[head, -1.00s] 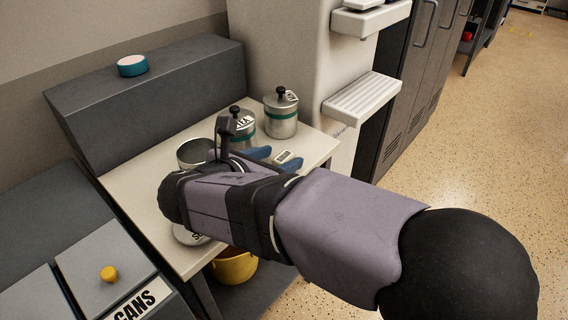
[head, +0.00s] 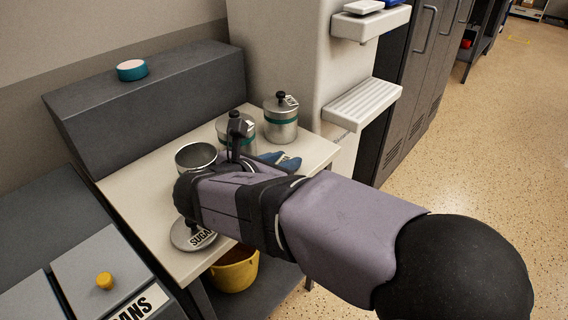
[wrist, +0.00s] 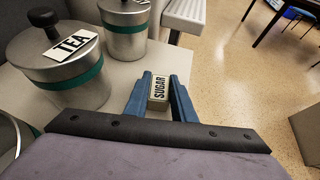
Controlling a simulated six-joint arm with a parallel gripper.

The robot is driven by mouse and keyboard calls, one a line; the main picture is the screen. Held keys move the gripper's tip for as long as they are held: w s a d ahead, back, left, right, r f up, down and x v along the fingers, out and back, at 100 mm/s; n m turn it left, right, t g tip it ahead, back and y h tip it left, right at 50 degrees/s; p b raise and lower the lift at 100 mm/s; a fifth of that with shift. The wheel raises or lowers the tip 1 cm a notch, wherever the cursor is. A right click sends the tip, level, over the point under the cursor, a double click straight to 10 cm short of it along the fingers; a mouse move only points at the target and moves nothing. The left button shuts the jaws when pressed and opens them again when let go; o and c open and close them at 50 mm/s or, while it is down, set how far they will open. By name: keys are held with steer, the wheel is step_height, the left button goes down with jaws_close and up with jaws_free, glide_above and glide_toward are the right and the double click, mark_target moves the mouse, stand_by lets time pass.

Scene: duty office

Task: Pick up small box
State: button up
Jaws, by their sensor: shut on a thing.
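The small box (wrist: 158,92) is pale with a dark SUGAR label and sits between the fingertips of my gripper (wrist: 158,95) in the wrist view. Both blue fingers touch its sides, and my gripper is shut on it. In the head view my gripper (head: 283,160) is over the right part of the pale table (head: 135,195), and the box is mostly hidden between the blue fingers. I cannot tell whether the box still touches the table.
A TEA canister (wrist: 65,65) stands left of my gripper, and another lidded canister (head: 281,120) stands behind. An open canister (head: 195,155) and a loose SUGAR lid (head: 186,234) are on the table. A white dispenser tray (head: 362,103) juts out behind right. A yellow bucket (head: 235,272) is below.

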steer(key=shift+r, duration=0.1)
step_height(320, 180, up, 10)
steer(key=p, duration=0.4)
steer(key=s+a+r+p, duration=0.2)
steer(key=a+r+p, duration=0.2)
steer(key=p, duration=1)
steer(key=s+a+r+p, duration=0.1)
steer(key=a+r+p, duration=0.3)
steer(key=a+p, duration=0.6)
steer(key=shift+s+a+r+p, duration=0.15)
steer(key=shift+s+a+p, duration=0.2)
steer(key=shift+p, duration=2)
